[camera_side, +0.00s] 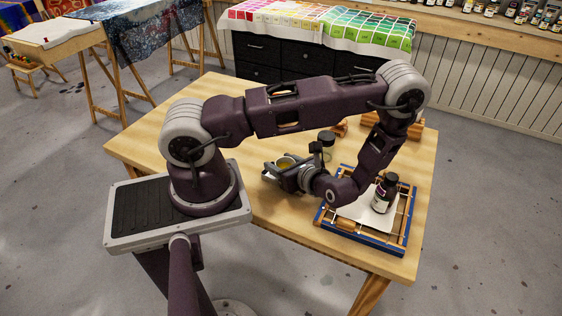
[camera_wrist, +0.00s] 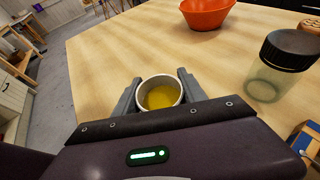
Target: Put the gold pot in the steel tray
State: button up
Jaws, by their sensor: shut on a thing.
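The gold pot (camera_wrist: 160,93) is a small pale round cup with yellow-gold contents. In the wrist view it sits upright between the two grey fingers of my gripper (camera_wrist: 159,88), which is shut on it. In the side view the pot (camera_side: 285,162) shows at the end of my gripper (camera_side: 280,170), over the left-middle of the table. I cannot tell whether its base touches the table. I cannot make out a steel tray in either view; my arm hides part of the table.
A jar with a black lid (camera_wrist: 283,65) stands right of the pot, near my gripper. An orange bowl (camera_wrist: 207,12) is farther back. A blue-edged wooden frame (camera_side: 403,228) with a white sheet and a dark bottle (camera_side: 384,193) lies right. Table (camera_side: 150,135) is clear at left.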

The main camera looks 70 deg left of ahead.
jog(key=o, duration=1.4)
jog(key=shift+r, duration=0.2)
jog(key=v, duration=1.2)
jog(key=s+d+r+n+t+h, duration=0.2)
jog(key=d+r+n+t+h, duration=0.1)
jog(key=r, duration=0.5)
jog(key=s+d+r+n+t+h, duration=0.3)
jog(key=r+n+h, duration=0.2)
jog(key=r+n, duration=0.2)
jog(key=s+d+r+n+t+h, duration=0.3)
jog(key=r+n+h, duration=0.2)
jog(key=r, duration=0.6)
jog(key=shift+s+d, duration=0.2)
jog(key=shift+d, duration=0.15)
